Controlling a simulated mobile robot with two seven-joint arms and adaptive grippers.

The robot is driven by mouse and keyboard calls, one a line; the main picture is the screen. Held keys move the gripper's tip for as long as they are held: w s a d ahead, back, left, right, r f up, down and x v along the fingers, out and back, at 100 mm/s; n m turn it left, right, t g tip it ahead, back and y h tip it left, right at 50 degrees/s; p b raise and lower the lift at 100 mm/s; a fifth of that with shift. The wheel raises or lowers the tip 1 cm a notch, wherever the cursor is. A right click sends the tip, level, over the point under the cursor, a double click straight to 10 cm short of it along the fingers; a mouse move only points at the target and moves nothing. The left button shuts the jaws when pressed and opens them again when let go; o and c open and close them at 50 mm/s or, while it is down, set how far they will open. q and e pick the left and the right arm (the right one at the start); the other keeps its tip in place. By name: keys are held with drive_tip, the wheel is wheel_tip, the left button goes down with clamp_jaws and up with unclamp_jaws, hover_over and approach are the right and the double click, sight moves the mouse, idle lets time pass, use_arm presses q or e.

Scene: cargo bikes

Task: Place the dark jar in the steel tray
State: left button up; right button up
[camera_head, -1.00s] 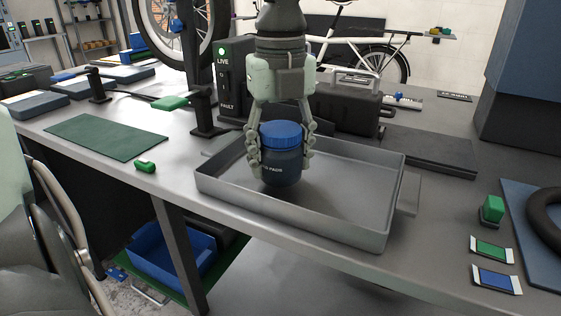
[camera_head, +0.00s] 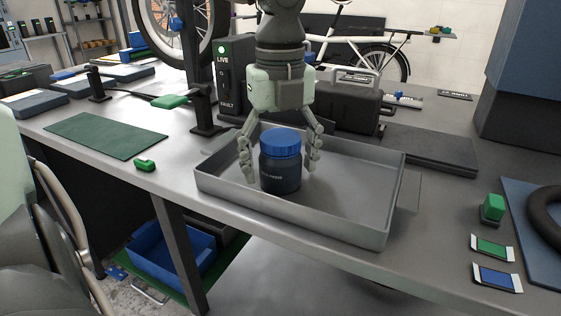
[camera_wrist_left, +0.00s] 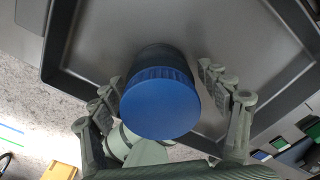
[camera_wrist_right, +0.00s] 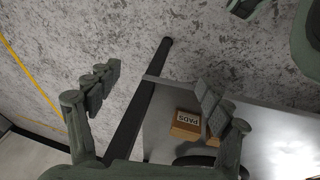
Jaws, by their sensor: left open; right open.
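The dark jar (camera_head: 281,172) with a blue lid stands upright inside the steel tray (camera_head: 345,228), in its left part. In the left wrist view the jar's blue lid (camera_wrist_left: 161,104) is seen from above, with the tray floor (camera_wrist_left: 225,50) around it. My left gripper (camera_head: 281,165) is open, with its fingers on either side of the jar and a visible gap at each side.
A green mat (camera_head: 107,136) and a small green piece (camera_head: 145,165) lie left of the tray. A black case (camera_head: 345,108) and a dark flat slab (camera_head: 432,148) are behind it. A green block (camera_head: 493,206) stands to the right. A cardboard PADS box (camera_wrist_right: 187,124) shows in the right wrist view.

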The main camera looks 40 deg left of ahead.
drive_tip(key=shift+r, duration=0.1)
use_arm(q)
drive_tip(key=shift+r+p, duration=0.25)
drive_tip(key=shift+p, duration=0.05)
wheel_tip(320, 180, up, 11)
drive_tip(key=shift+f, duration=0.1)
drive_tip(key=shift+r, duration=0.45)
use_arm(e)
drive_tip(key=shift+x, duration=1.1)
drive_tip(key=shift+a, duration=0.2)
drive_tip(key=shift+r, duration=0.15)
drive_tip(key=shift+d, duration=0.25)
